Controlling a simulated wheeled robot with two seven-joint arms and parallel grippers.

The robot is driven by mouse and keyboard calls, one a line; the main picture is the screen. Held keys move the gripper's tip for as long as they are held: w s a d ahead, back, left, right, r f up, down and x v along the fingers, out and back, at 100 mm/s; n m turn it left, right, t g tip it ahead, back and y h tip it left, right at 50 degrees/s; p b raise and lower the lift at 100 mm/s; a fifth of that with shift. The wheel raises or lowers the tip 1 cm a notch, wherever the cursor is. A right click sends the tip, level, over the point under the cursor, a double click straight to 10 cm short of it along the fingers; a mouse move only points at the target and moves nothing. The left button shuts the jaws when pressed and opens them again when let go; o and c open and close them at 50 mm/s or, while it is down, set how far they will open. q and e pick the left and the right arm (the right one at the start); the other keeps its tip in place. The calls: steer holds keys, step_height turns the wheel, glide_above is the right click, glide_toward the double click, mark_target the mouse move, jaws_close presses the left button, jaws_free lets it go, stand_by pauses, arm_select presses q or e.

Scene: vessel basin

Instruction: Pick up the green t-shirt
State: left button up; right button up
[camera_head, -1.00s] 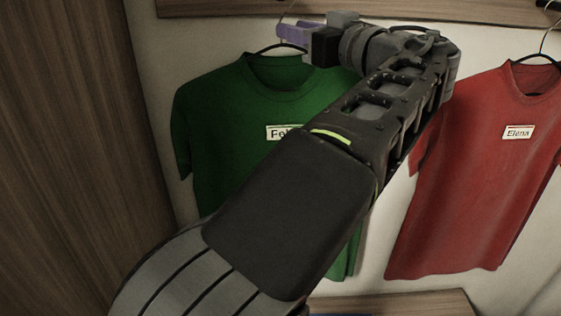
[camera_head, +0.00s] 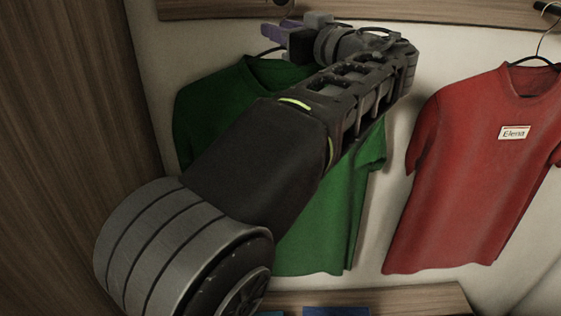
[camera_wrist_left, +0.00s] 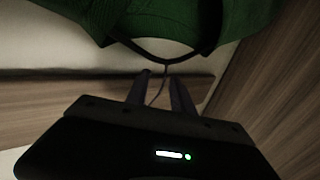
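The green t-shirt (camera_head: 325,235) hangs on a black hanger against the wall, left of the red shirt. My left arm crosses in front of it and hides much of its chest and its name tag. My left gripper (camera_head: 268,32) is at the hanger's hook, just below the wooden rail. In the left wrist view the two fingers of the gripper (camera_wrist_left: 160,92) stand apart, with the thin hook wire between them; no contact is clear. The black hanger (camera_wrist_left: 165,57) and the shirt's collar area (camera_wrist_left: 180,20) show beyond the fingers. My right gripper is out of view.
A red t-shirt (camera_head: 460,190) tagged "Elena" hangs to the right. The wooden rail (camera_head: 420,12) runs along the top. A wooden panel (camera_head: 70,120) stands on the left. A wooden bench or shelf (camera_head: 410,298) lies below, with blue items (camera_head: 336,311) at its front.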

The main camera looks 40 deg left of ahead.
arm_select(q)
steer(key=shift+c, duration=0.2)
jaws_close()
stand_by(1.3)
